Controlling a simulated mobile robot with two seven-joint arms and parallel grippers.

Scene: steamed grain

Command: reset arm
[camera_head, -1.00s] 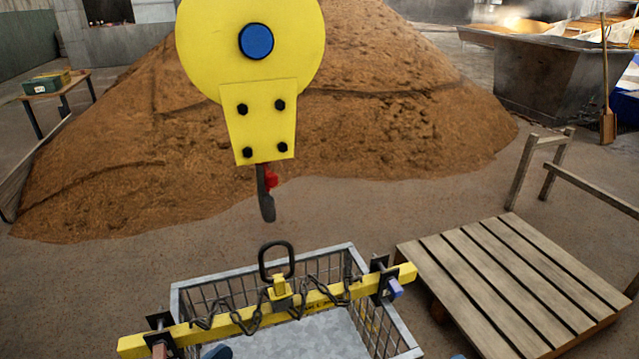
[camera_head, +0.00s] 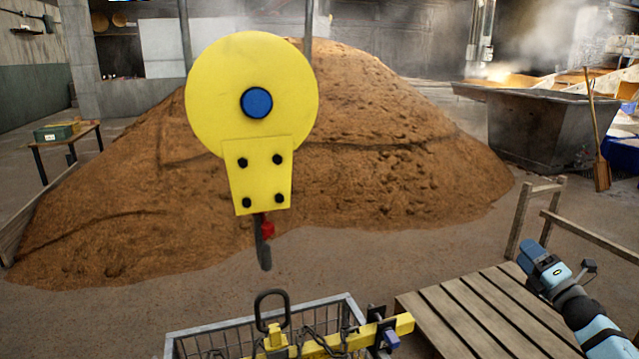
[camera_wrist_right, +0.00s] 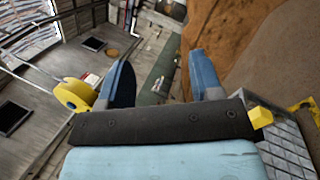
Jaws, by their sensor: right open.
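My right gripper (camera_head: 530,252) is raised at the right of the head view, above the wooden pallet and holding nothing. In the right wrist view (camera_wrist_right: 162,68) its two blue fingers stand wide apart with nothing between them. My left gripper is not in view. No other object is named by the task.
A yellow hook block (camera_head: 262,180) hangs at the centre, its hook above the black ring (camera_head: 270,296) of a yellow lifting bar (camera_head: 398,326). The bar lies over a wire basket (camera_head: 345,303). A slatted pallet (camera_head: 450,318) and a brown heap (camera_head: 400,170) are also near.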

